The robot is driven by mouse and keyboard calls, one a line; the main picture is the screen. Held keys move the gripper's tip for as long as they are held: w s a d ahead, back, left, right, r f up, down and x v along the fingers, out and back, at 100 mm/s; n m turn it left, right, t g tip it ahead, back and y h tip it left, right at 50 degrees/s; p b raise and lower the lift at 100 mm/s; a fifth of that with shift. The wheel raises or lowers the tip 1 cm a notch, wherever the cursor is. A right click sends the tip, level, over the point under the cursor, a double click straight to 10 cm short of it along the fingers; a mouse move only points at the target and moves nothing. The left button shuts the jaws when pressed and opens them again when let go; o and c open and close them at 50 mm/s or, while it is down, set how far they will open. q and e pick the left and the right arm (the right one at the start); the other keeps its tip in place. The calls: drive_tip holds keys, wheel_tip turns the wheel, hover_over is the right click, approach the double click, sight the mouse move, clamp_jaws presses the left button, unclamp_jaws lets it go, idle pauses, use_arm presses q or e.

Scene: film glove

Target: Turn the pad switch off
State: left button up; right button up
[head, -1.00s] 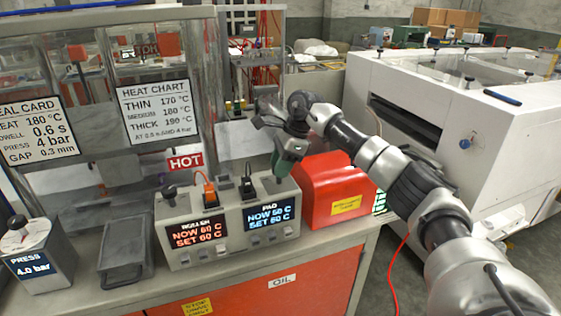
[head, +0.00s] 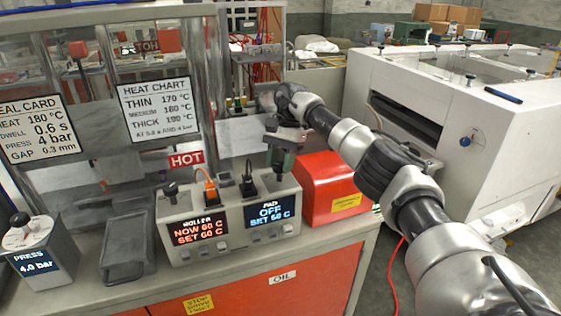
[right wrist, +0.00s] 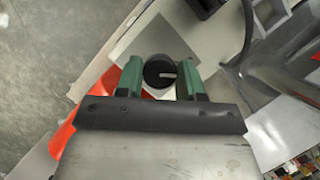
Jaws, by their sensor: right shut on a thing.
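The grey control box (head: 231,200) stands on the bench with a roller display (head: 199,229) and a pad display (head: 270,214). The roller display reads NOW 60 C, SET 60 C; the pad display reads OFF, SET 60 C. My right gripper (head: 282,168) is down at the box's top right corner, above the pad display. In the right wrist view its green fingers are shut around a round black knob (right wrist: 159,73) with a pale pointer mark, the pad switch. In the head view the gripper hides this knob. My left gripper is out of view.
A second black knob (head: 172,192) and cable plugs stand on the box's top left and middle. A red case (head: 328,185) stands close to the right of the box. A grey tray (head: 125,247) and a press unit (head: 40,249) are to the left.

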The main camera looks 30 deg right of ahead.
drive_tip(key=shift+n, duration=0.6)
drive_tip(key=o, duration=0.9)
